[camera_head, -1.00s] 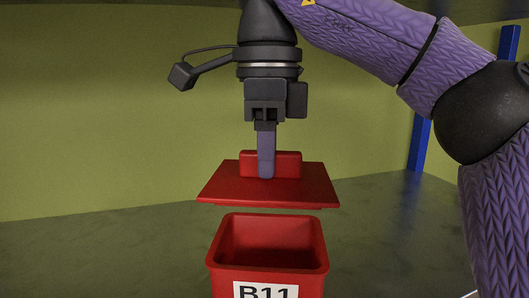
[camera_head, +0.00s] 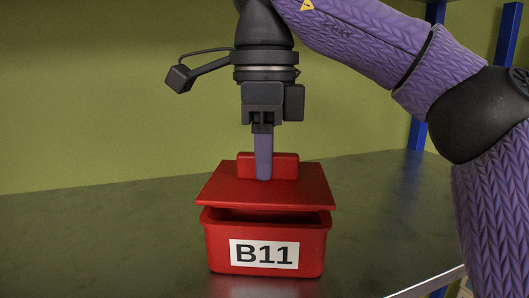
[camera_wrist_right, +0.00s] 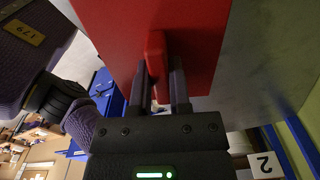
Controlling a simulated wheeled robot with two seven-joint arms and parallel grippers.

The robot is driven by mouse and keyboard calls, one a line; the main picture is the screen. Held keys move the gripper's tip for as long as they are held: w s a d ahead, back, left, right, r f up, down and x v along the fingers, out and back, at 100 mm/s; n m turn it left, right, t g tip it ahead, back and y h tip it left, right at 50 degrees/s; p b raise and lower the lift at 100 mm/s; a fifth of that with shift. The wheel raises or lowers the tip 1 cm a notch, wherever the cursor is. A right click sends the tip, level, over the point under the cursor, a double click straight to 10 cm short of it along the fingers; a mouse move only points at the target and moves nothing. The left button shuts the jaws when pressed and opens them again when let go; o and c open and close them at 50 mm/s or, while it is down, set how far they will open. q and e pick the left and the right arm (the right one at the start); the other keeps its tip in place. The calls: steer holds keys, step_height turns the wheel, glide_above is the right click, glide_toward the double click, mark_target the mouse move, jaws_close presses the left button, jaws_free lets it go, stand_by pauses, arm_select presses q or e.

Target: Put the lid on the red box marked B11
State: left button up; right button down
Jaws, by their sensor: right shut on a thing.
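The red box (camera_head: 220,254) marked B11 stands upright on the dark tabletop, its white label facing me. The red lid (camera_head: 300,190) is just above the box in the head view, covering most of its opening. A dark gap shows between the lid's front edge and the box rim. My right gripper (camera_head: 264,172) points down and is shut on the lid's raised handle (camera_head: 285,167). In the right wrist view the fingers (camera_wrist_right: 163,85) sit either side of the handle (camera_wrist_right: 156,55), with the lid (camera_wrist_right: 195,25) beyond. My left gripper is not in view.
The dark tabletop (camera_head: 100,235) is clear to the left of the box. A green wall (camera_head: 100,100) stands behind, with a blue post (camera_head: 417,135) at the right. The table's front edge (camera_head: 430,284) shows at lower right.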

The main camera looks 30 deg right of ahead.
stand_by(0.5)
steer(key=shift+p, duration=0.4)
steer(key=shift+f+b, duration=0.55)
steer(key=shift+f, duration=0.15)
steer(key=shift+c, duration=2.4)
jaws_free()
steer(key=shift+r, duration=0.1)
steer(key=shift+r, duration=0.1)
